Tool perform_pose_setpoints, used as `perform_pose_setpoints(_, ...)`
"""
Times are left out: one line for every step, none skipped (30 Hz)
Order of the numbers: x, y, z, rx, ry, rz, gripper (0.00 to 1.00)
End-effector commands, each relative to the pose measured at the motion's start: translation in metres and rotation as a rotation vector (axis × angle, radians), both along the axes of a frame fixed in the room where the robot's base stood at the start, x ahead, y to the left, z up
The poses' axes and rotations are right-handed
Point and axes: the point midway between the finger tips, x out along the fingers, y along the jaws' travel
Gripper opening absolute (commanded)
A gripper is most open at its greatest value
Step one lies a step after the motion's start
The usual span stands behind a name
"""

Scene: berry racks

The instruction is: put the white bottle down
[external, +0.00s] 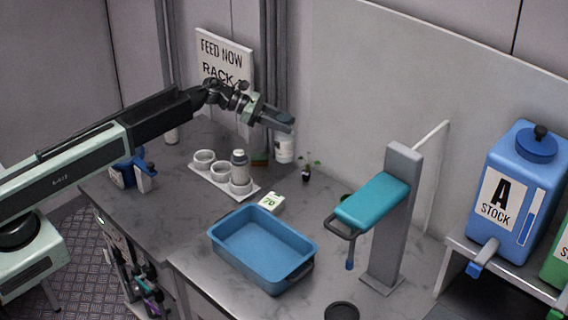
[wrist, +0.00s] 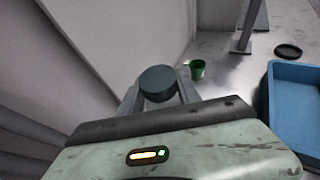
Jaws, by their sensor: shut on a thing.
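The white bottle (external: 284,149) is upright at the back of the counter, near the wall, with a label on its side. My gripper (external: 283,123) is over its top and shut on it. In the wrist view the bottle's dark round cap (wrist: 158,80) sits between the two fingers, and the body below is hidden. I cannot tell whether its base touches the counter.
A white rack (external: 206,178) with ring holders and a grey-capped bottle (external: 239,165) stands to the left. A blue tray (external: 262,270), a 70 block (external: 271,202) and a small dark vial with a sprig (external: 306,174) are nearby. A teal-armed stand (external: 388,220) is right.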

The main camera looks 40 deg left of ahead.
Motion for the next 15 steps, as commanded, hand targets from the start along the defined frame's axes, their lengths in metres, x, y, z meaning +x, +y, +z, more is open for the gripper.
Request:
perform_pose_setpoints(-0.002, -0.034, 0.003, 0.001, -0.001, -0.052, 0.0)
perform_pose_setpoints(-0.007, -0.053, 0.003, 0.002, -0.001, -0.087, 0.0)
perform_pose_setpoints(-0.015, -0.077, 0.002, 0.003, -0.001, -0.131, 0.0)
perform_pose_setpoints(-0.021, -0.095, 0.001, 0.005, 0.001, -0.166, 0.0)
perform_pose_setpoints(-0.028, -0.113, 0.001, 0.006, 0.003, -0.2, 0.0)
perform_pose_setpoints(-0.037, -0.136, 0.001, 0.008, 0.005, -0.246, 0.0)
perform_pose_setpoints(-0.045, -0.153, 0.001, 0.009, 0.005, -0.28, 0.0)
perform_pose_setpoints(-0.052, -0.169, 0.001, 0.01, 0.005, -0.313, 0.0)
perform_pose_setpoints(-0.062, -0.19, 0.0, 0.011, 0.007, -0.356, 0.0)
perform_pose_setpoints(-0.07, -0.204, 0.0, 0.012, 0.007, -0.385, 0.0)
perform_pose_setpoints(-0.077, -0.217, 0.0, 0.012, 0.009, -0.412, 0.0)
perform_pose_setpoints(-0.086, -0.233, 0.0, 0.013, 0.009, -0.445, 0.0)
perform_pose_setpoints(-0.092, -0.243, 0.0, 0.013, 0.009, -0.467, 0.0)
perform_pose_setpoints(-0.098, -0.252, 0.0, 0.014, 0.01, -0.488, 0.0)
perform_pose_setpoints(-0.105, -0.262, 0.0, 0.015, 0.01, -0.51, 0.0)
